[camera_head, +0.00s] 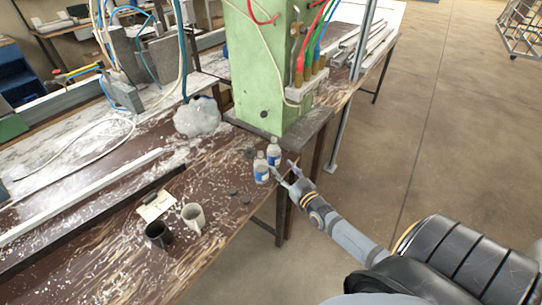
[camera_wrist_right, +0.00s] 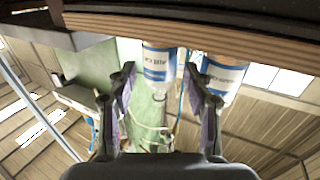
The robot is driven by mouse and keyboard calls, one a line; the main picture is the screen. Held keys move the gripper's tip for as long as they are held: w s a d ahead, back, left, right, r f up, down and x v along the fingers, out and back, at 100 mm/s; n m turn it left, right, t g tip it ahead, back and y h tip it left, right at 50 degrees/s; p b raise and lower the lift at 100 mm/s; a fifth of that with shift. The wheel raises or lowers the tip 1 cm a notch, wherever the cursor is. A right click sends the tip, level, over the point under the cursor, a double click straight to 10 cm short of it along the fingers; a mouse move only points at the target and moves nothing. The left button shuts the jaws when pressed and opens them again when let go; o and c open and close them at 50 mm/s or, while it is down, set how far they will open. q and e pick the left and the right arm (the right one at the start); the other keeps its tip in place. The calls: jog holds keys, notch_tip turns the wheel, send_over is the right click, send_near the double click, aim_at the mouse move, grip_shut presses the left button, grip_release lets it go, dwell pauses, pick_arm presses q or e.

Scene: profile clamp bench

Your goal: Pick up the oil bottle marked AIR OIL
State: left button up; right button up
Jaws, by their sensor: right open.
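Two small clear bottles with blue-and-white labels stand upright near the edge of the bench. In the head view one is the rear bottle (camera_head: 274,152) and the other is the front bottle (camera_head: 261,170). My right gripper (camera_head: 282,168) is open just to their right, pointing at them. The right wrist view is upside down. There, a bottle whose label seems to read AIR OIL (camera_wrist_right: 159,66) shows between my open fingers, beyond their tips. The other bottle (camera_wrist_right: 222,78) is beyond the right finger, its label hard to read. My left gripper is not in view.
A green machine column (camera_head: 265,65) stands just behind the bottles. A pale mug (camera_head: 193,218), a dark mug (camera_head: 158,234) and several dark discs lie in front and left. A clear plastic bag (camera_head: 197,118) lies behind left.

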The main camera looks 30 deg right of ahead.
aim_at(277, 161)
jog(key=shift+w+f, duration=0.25)
jog(key=shift+w, duration=0.85)
jog(key=shift+w+r, duration=0.2)
jog(key=shift+w, duration=0.05)
jog(key=w+b, duration=0.2)
jog(key=w, duration=0.2)
jog(key=shift+w+r, duration=0.15)
jog(key=shift+w, duration=0.15)
jog(key=shift+s+d+r, duration=0.1)
jog(key=shift+r, duration=0.1)
jog(key=shift+c, duration=0.7)
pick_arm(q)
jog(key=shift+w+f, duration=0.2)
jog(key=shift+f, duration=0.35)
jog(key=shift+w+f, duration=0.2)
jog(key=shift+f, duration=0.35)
pick_arm(e)
jog(key=c, duration=0.7)
